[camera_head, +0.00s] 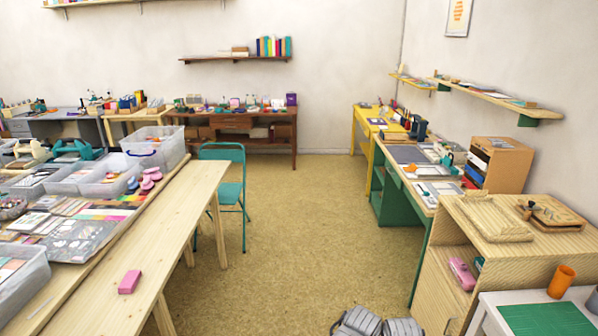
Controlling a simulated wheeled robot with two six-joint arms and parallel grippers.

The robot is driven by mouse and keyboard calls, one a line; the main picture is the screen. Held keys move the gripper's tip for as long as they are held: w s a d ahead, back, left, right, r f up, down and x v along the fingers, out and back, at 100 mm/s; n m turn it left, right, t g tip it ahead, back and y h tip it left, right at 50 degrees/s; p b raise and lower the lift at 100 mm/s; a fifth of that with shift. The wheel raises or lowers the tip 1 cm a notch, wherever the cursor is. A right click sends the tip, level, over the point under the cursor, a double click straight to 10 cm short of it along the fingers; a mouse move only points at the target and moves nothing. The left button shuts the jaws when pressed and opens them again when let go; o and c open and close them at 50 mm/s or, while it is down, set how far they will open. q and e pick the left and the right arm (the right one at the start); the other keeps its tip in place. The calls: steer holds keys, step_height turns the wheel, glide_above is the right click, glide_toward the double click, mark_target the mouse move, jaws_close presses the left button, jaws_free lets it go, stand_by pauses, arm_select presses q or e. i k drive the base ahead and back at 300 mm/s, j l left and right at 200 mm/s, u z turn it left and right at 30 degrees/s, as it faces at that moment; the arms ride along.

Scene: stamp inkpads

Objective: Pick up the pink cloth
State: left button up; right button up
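A small pink block-like thing (130,282) lies alone on the bare light wood table at the lower left; I cannot tell whether it is folded cloth or something harder. Another pink thing (462,273), rounded and partly in shadow, sits in the open shelf of the wooden cabinet (440,265) at the right. No spread-out pink cloth shows clearly.
The left table (190,210) bears clear plastic bins (155,145) and many craft items. A green chair (222,165) stands beyond it. An orange cup (560,282) and green mat (547,320) are at lower right. The middle floor (300,230) is open.

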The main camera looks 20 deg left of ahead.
mark_target(132, 279)
steer(key=i+u, duration=0.3)
steer(key=i, duration=0.3)
steer(key=i+u, duration=0.25)
steer(key=i, duration=0.4)
steer(key=i+u, duration=0.55)
steer(key=u, duration=0.15)
steer(key=i+l+u, duration=0.3)
steer(key=i+u, duration=0.3)
steer(key=u, duration=0.2)
steer(key=i+l+u, duration=0.1)
steer(key=i+u, duration=0.15)
steer(key=u, duration=0.25)
steer(key=i+l+u, duration=0.2)
steer(key=u, duration=0.3)
steer(key=i, duration=0.05)
